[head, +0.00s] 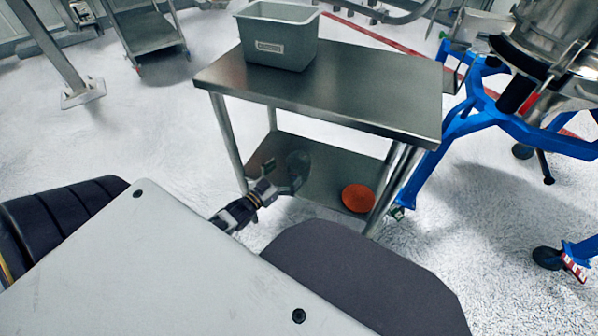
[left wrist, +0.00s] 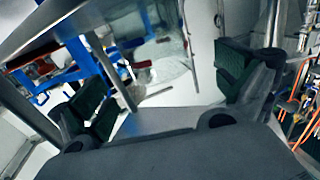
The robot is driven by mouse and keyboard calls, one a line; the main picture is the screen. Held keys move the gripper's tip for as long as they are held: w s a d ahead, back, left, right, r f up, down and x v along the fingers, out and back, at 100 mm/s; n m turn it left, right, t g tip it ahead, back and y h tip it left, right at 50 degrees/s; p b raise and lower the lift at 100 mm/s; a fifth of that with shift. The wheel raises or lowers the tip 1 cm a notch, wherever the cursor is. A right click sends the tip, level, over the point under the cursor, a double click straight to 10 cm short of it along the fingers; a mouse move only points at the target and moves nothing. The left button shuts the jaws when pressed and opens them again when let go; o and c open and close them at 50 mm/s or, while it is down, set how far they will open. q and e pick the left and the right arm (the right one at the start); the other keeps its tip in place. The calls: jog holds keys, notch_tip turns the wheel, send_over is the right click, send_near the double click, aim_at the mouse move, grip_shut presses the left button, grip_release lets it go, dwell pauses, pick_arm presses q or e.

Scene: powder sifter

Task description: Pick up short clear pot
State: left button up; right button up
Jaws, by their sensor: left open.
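The short clear pot (head: 298,161) stands on the lower shelf of a steel table in the head view. It is see-through and faint against the shelf. My left gripper (head: 282,177) reaches in at the shelf's near left edge, with its fingers open close to the pot. In the left wrist view my left gripper (left wrist: 168,82) shows its two dark green pads wide apart. A see-through shape that looks like the clear pot (left wrist: 160,58) lies beyond and between them. I cannot tell whether any finger touches it. My right gripper is not in view.
The steel table (head: 365,90) has its top above the lower shelf (head: 325,172), and its legs flank the opening. A grey bin (head: 278,38) stands on top. An orange disc (head: 358,198) lies at the shelf's right. A blue frame (head: 480,110) stands at right.

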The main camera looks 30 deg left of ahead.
aim_at(307, 156)
pick_arm(q)
jog(key=shift+w+d, duration=0.1)
jog(key=shift+w, duration=0.7)
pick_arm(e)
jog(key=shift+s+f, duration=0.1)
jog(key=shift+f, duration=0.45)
pick_arm(q)
jog(key=shift+w, duration=0.15)
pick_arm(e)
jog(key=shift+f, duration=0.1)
pick_arm(q)
jog(key=shift+w+d+b, duration=0.1)
jog(key=shift+w+b, duration=0.05)
jog(key=shift+b, duration=0.25)
jog(key=shift+w+d+b, duration=0.2)
jog(key=shift+w+b, duration=0.3)
jog(key=shift+w, duration=0.25)
jog(key=shift+w+d+b, duration=0.15)
jog(key=shift+w+b, duration=0.3)
jog(key=shift+w, duration=0.25)
jog(key=shift+w+d+b, duration=0.1)
jog(key=shift+w+b, duration=0.2)
jog(key=shift+w, duration=0.5)
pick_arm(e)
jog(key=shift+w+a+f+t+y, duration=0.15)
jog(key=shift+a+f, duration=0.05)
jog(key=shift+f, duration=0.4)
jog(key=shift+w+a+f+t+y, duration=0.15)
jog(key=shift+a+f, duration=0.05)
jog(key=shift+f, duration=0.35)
